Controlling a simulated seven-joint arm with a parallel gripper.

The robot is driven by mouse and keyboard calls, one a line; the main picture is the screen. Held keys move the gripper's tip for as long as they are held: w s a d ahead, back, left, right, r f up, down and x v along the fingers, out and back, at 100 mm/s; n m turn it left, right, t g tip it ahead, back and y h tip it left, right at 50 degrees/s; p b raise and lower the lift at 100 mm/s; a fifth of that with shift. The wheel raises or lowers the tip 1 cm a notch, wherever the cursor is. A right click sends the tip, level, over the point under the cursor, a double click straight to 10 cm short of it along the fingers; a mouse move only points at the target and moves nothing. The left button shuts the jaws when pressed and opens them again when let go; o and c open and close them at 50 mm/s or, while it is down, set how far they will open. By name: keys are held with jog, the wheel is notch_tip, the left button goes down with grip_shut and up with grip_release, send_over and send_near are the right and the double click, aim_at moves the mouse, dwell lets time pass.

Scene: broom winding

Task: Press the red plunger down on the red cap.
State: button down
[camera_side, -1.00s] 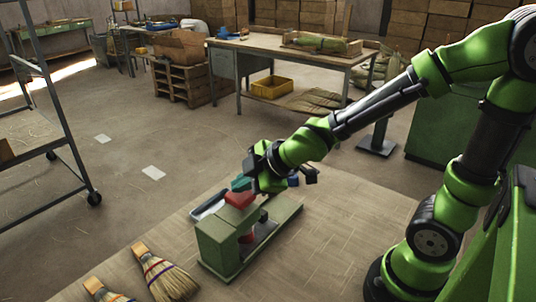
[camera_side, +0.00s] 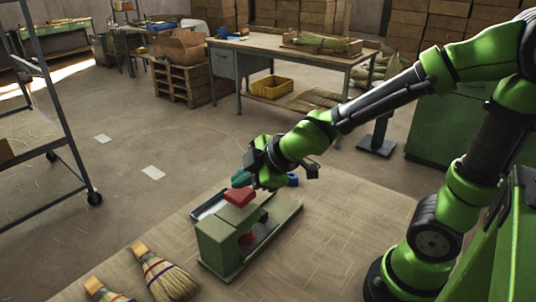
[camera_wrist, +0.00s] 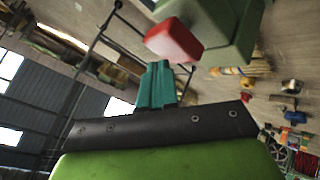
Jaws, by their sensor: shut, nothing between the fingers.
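The red plunger (camera_side: 239,197) shows as a red block on top of the green press fixture (camera_side: 219,244). The red cap (camera_side: 246,238) is partly visible lower down, in the fixture's opening. My gripper (camera_side: 241,181) has teal fingers, shut and empty, just above the plunger. In the wrist view the shut fingers (camera_wrist: 155,85) point toward the red plunger (camera_wrist: 173,40), with a small gap in the picture. The cap cannot be made out in the wrist view. Whether the plunger touches the cap is hard to tell.
A grey tray (camera_side: 207,207) lies behind the fixture, and a small blue item (camera_side: 293,180) is to its right. Two brooms (camera_side: 165,275) lie at the front left. The mat (camera_side: 340,235) right of the fixture is clear.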

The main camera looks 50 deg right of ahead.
jog(key=shift+r, duration=0.45)
notch_tip(320, 180, up, 6)
dwell(0.6)
dwell(0.5)
jog(key=s+d+m+g, duration=0.1)
jog(key=s+d+m, duration=0.1)
jog(key=s+m, duration=0.4)
jog(key=s+d+m, duration=0.3)
jog(key=s+m, duration=0.3)
jog(key=m, duration=0.3)
jog(key=shift+s+d+f+g, duration=0.2)
jog(key=shift+d+f+g, duration=0.05)
jog(key=shift+d+g, duration=0.15)
